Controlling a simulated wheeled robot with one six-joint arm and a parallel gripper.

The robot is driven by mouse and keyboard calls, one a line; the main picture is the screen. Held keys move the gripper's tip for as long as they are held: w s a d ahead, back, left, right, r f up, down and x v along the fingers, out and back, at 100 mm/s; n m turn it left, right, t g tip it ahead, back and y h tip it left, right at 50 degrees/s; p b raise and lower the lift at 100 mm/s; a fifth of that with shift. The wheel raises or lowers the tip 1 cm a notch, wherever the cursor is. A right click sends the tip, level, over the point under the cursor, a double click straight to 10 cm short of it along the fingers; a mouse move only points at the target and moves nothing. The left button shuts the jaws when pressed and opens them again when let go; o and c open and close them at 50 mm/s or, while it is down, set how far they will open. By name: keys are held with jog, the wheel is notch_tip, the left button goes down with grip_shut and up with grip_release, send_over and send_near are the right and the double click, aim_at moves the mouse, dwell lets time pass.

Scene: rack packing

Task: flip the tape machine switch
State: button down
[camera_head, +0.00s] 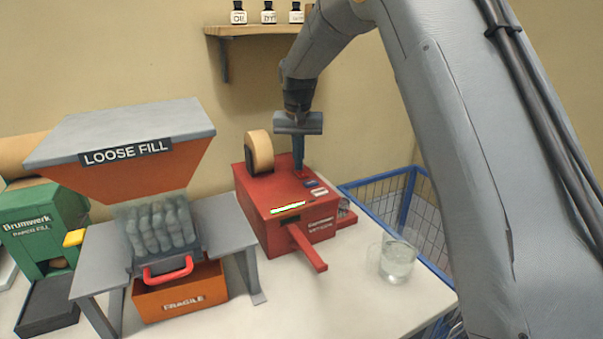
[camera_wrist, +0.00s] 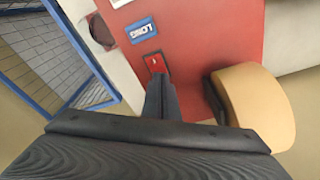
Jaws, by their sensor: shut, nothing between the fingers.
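The red tape machine (camera_head: 268,196) stands on the white table with a tan tape roll (camera_head: 260,151) at its back left. Its red rocker switch (camera_wrist: 156,63) shows in the wrist view, set in a dark frame beside a blue "LONG" label (camera_wrist: 142,31). My gripper (camera_head: 299,168) is shut and empty, pointing down over the top of the machine. In the wrist view its fingertips (camera_wrist: 160,80) are right at the edge of the switch. I cannot tell whether they touch it. The tape roll also shows in the wrist view (camera_wrist: 257,103).
The grey and orange loose fill hopper (camera_head: 130,152) stands left over an orange "FRAGILE" box (camera_head: 180,292). A green machine (camera_head: 45,218) is farther left. A glass (camera_head: 397,260) stands right of the tape machine, near a blue wire crate (camera_head: 420,215). A shelf (camera_head: 258,30) with bottles is above.

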notch_tip(320, 180, up, 7)
jog(key=p, duration=0.4)
dwell(0.6)
jog(key=s+d+f, duration=0.3)
jog(key=s+d, duration=0.2)
jog(key=s, duration=0.6)
jog(key=s+d+f+n, duration=0.15)
jog(key=s+d, duration=0.35)
jog(key=s, duration=0.7)
jog(key=s+d+f, duration=0.4)
jog(key=s+d, duration=0.1)
jog(key=s, duration=0.6)
jog(key=f+b, duration=0.2)
jog(key=s+f+b, duration=0.1)
jog(key=f+b, duration=0.1)
jog(key=f, duration=0.1)
jog(key=shift+s+a+f, duration=0.1)
jog(key=shift+s+f, duration=0.1)
jog(key=shift+f, duration=0.05)
